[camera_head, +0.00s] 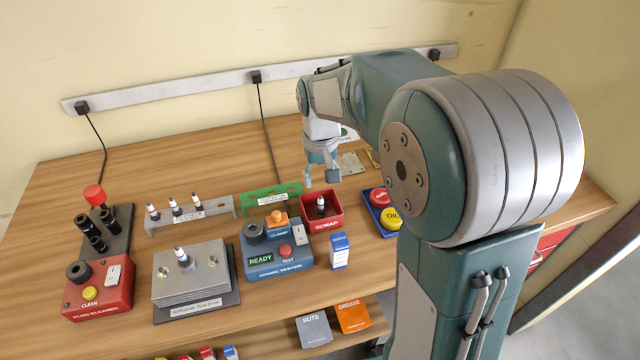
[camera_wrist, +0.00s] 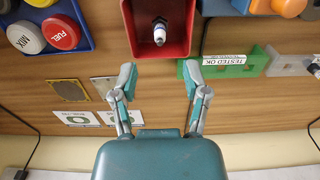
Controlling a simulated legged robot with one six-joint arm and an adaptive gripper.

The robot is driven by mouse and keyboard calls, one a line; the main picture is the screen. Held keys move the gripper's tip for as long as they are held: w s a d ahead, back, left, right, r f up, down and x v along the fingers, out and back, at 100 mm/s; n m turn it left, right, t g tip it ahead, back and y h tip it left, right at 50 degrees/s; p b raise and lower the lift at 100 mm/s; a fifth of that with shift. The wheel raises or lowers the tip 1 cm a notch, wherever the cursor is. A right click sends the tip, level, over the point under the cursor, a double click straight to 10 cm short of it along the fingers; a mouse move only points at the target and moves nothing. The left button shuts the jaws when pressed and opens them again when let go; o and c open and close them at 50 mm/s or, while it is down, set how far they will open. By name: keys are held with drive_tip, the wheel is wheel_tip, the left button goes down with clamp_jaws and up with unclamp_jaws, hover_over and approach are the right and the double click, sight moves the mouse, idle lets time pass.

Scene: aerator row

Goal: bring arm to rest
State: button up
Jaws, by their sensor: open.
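My gripper (camera_head: 321,180) is above the back of the wooden bench, behind the red scrap bin. In the wrist view my gripper (camera_wrist: 161,83) shows its two fingers spread wide with nothing between them. The red scrap bin (camera_head: 337,221) holds one spark plug (camera_head: 320,205), upright or nearly so. The bin (camera_wrist: 191,40) and its plug (camera_wrist: 159,32) show just beyond the fingertips in the wrist view. The fingers look apart from the bin. My arm is raised and bent over the right of the bench, hiding part of it.
A blue tester (camera_head: 277,262) showing READY, a metal plate block (camera_head: 190,284), a red plug cleaner (camera_head: 97,287), a plug rack (camera_head: 187,214) and a green "tested OK" rack (camera_head: 271,197) stand left of the bin. A blue tray (camera_head: 374,213) with round lids is at right.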

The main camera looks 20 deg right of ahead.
drive_tip(key=shift+r, duration=2)
drive_tip(key=shift+s, duration=0.1)
drive_tip(key=s+r+t, duration=0.2)
drive_tip(key=s, duration=0.8)
drive_tip(key=s+r+t, duration=0.2)
drive_tip(key=s+t, duration=0.1)
drive_tip(key=s, duration=0.7)
drive_tip(key=shift+s+r+t, duration=0.3)
drive_tip(key=shift+s+r, duration=0.1)
